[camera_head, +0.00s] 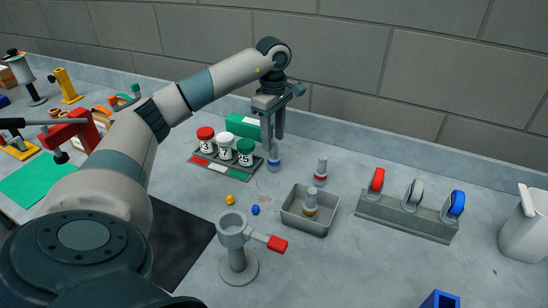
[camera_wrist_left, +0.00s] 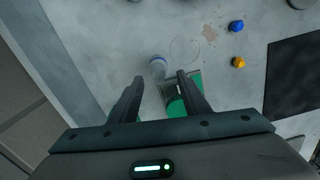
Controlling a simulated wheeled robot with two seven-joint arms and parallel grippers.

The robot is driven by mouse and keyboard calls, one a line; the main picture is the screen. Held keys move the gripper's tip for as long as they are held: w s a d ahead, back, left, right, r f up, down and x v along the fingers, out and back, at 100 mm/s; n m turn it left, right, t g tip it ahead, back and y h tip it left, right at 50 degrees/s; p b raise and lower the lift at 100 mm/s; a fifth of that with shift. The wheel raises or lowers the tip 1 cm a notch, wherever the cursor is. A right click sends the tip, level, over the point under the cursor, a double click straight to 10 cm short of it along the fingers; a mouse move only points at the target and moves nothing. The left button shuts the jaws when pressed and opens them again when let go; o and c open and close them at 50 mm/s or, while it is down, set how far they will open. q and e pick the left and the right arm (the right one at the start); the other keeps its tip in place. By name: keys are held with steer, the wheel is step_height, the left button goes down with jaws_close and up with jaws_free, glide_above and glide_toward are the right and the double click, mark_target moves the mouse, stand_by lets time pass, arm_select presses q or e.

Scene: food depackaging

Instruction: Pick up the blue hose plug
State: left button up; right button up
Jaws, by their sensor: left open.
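The blue-ringed grey hose plug (camera_head: 274,163) stands upright on the grey bench, right of the jar rack. In the left wrist view the plug (camera_wrist_left: 157,66) shows just beyond the fingertips, roughly between them. My left gripper (camera_head: 272,140) points down over the plug, its fingers open. In the left wrist view the gripper (camera_wrist_left: 160,79) has nothing held between its fingers. From these views I cannot tell whether the fingertips touch the plug. My right gripper is not in view.
A rack (camera_head: 219,167) with red, white and green-lidded jars stands close left. Small blue (camera_head: 255,210) and yellow (camera_head: 230,200) pieces lie in front.

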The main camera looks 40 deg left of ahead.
mark_target(274, 144)
arm_select(q)
step_height(274, 144, down, 3)
steer(key=shift+w+r+p, duration=0.1)
steer(key=shift+w+p, duration=0.05)
steer(key=shift+p, duration=0.65)
steer(key=shift+f, duration=0.55)
jaws_close()
